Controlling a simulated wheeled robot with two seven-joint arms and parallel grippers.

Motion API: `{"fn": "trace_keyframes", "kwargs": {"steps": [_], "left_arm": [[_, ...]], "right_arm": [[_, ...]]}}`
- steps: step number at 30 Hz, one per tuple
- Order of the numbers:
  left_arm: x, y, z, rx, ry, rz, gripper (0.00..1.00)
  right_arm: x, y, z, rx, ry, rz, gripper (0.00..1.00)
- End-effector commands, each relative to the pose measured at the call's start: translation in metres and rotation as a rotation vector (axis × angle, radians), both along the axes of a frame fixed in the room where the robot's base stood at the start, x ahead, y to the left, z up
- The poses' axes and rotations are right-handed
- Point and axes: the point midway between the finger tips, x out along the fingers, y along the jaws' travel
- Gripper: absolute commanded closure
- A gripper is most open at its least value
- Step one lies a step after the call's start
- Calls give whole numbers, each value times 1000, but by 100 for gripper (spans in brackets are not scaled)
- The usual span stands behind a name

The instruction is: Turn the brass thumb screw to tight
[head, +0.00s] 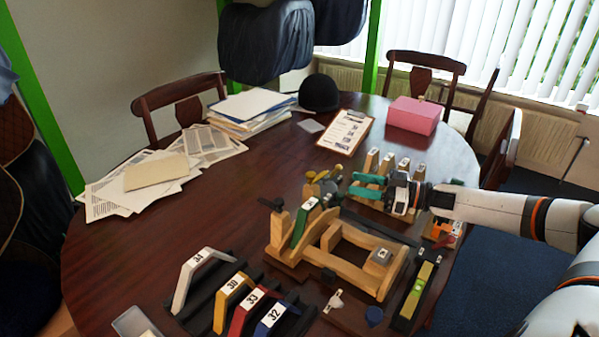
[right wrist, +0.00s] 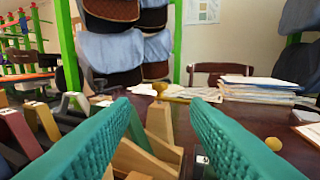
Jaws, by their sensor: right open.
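The brass thumb screw (head: 322,187) shows in the head view beside the top of the wooden fitting frame (head: 345,271), left of my right gripper. In the right wrist view the brass screw (right wrist: 172,92) lies ahead between the fingertips, with a gap to them. My right gripper (head: 366,186) is open and empty, its teal fingers pointing left toward the screw. Its fingers fill the lower right wrist view (right wrist: 160,110). A green piece marked with a number (head: 302,227) stands in the frame. The screw's thread is hidden. My left gripper is out of view.
Numbered arches, among them a white one (head: 198,273) and a red one (head: 246,310), stand at the front. A block rack (head: 386,165) sits close behind my right gripper. A green-yellow level (head: 415,292) lies right of the frame. The table's left middle is clear.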

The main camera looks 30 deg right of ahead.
Motion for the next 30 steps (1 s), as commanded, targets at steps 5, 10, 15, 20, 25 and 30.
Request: {"fn": "trace_keyframes", "kwargs": {"steps": [5,10,15,20,25,30], "left_arm": [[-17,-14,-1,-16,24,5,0],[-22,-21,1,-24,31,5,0],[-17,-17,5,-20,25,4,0],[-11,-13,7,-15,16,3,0],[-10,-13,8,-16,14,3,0],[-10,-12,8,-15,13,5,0]], "right_arm": [[16,14,1,4,-5,1,58],[40,33,3,4,-7,1,58],[63,53,3,4,-6,0,58],[80,67,1,3,-3,0,58],[88,74,0,1,-2,1,58],[89,75,0,-1,-1,0,58]]}}
